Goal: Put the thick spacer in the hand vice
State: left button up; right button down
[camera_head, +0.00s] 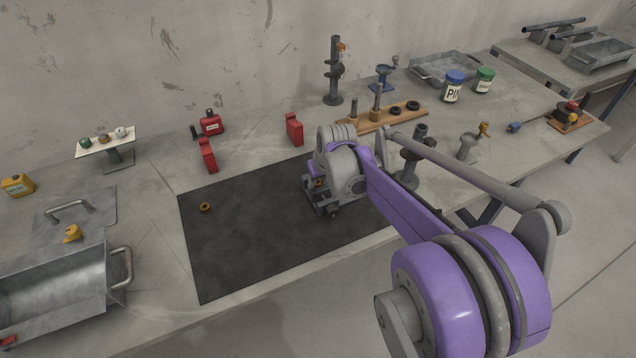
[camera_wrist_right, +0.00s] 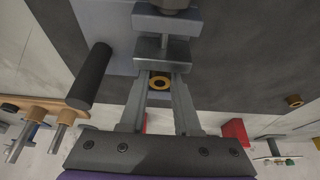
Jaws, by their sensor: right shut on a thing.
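A brass ring-shaped spacer (camera_wrist_right: 160,83) sits between the fingertips of my right gripper (camera_wrist_right: 160,88), which is shut on it. In the head view my right gripper (camera_head: 318,183) is low over the dark mat, and the spacer is mostly hidden there. The grey metal hand vice (camera_head: 322,204) is on the mat just below the gripper. In the wrist view the vice's jaw blocks (camera_wrist_right: 162,50) are right beside the fingertips; I cannot tell whether the spacer touches them. A second brass ring (camera_head: 205,207) lies apart on the mat. My left gripper is not in view.
The dark mat (camera_head: 240,245) is mostly clear to the left. Red blocks (camera_head: 294,129) stand behind it. A wooden board with pegs and black rings (camera_head: 400,117) lies behind right. A grey upright tool (camera_head: 414,155) stands close to my right arm. A metal tray (camera_head: 60,290) is front left.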

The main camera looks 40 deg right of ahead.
jog(key=shift+f, duration=0.25)
jog(key=shift+f, duration=0.2)
jog(key=c, duration=0.6)
grip_release()
jog(key=shift+r, duration=0.15)
jog(key=shift+s+r, duration=0.1)
jog(key=shift+r, duration=0.2)
jog(key=p+v, duration=0.1)
jog(key=v, duration=1)
jog(key=s+a+f+n, duration=0.1)
jog(key=s+a+f, duration=0.2)
jog(key=s+a, duration=0.2)
jog(key=s+a+f, duration=0.4)
jog(key=s+a, duration=0.1)
jog(key=a, duration=0.3)
jog(key=s+a+f+n+t+y, duration=0.1)
jog(key=s+a+f, duration=0.3)
jog(key=s+a, duration=0.1)
jog(key=shift+s+a+f+n, duration=0.15)
jog(key=shift+s+a, duration=0.05)
jog(key=shift+a, duration=0.25)
jog(key=shift+s+a+f+n, duration=0.1)
jog(key=shift+s+a+n, duration=0.1)
jog(key=shift+a, duration=0.25)
